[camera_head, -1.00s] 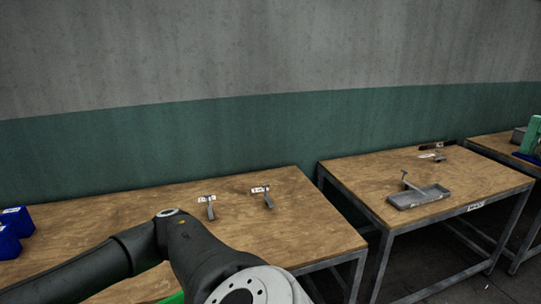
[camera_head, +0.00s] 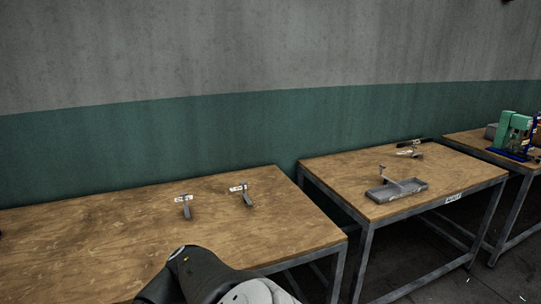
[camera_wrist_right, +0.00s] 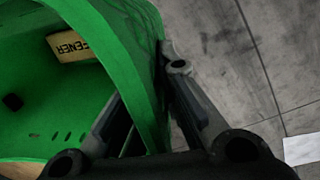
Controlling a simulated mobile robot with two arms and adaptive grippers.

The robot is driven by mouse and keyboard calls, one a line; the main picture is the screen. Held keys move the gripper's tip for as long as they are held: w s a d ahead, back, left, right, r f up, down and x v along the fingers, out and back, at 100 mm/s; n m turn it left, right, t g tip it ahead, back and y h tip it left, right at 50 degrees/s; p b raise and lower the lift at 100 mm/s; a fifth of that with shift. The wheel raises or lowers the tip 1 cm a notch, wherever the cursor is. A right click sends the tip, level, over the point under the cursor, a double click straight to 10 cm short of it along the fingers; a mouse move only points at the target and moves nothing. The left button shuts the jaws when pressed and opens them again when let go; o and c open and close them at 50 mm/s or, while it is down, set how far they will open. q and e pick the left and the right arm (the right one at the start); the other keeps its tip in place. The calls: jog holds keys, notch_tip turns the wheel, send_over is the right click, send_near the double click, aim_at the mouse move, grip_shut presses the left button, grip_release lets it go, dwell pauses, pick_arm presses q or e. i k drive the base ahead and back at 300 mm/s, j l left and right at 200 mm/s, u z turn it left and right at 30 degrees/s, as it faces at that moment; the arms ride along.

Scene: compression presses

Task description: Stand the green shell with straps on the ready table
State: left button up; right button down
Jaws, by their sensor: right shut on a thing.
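The green shell (camera_wrist_right: 125,45) fills the left of the right wrist view. Straps cannot be made out. In the head view the shell does not show. The middle table (camera_head: 330,178) has a small front label (camera_head: 454,197), too small to read, so I cannot tell if it is the ready table. My left gripper is not in view.
A grey tray (camera_head: 378,194) with a tool in it and small tools (camera_head: 410,150) are on the middle table. The near table (camera_head: 110,225) holds two small tagged tools. A green and blue device (camera_head: 515,132) stands on the far right table. Grey floor lies below the shell.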

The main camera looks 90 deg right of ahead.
aim_at(414, 169)
jog(key=k+l+z, duration=0.1)
jog(key=z, duration=1.1)
jog(key=l+z, duration=0.4)
jog(key=l, duration=0.15)
jog(key=i+l+z, duration=0.1)
jog(key=l+z, duration=0.3)
jog(key=i+l+z, duration=0.2)
jog(key=l+z, duration=0.2)
jog(key=l, duration=0.15)
jog(key=i+l+z, duration=0.1)
jog(key=l, duration=0.3)
jog(key=i+l+z, duration=0.1)
jog(key=i+l, duration=0.15)
jog(key=l, duration=0.15)
jog(key=i+l, duration=0.2)
jog(key=l, duration=0.15)
jog(key=i+l+z, duration=0.15)
jog(key=l, duration=0.25)
jog(key=i+l, duration=0.2)
jog(key=l, duration=0.15)
jog(key=i+l, duration=0.45)
jog(key=l, duration=0.3)
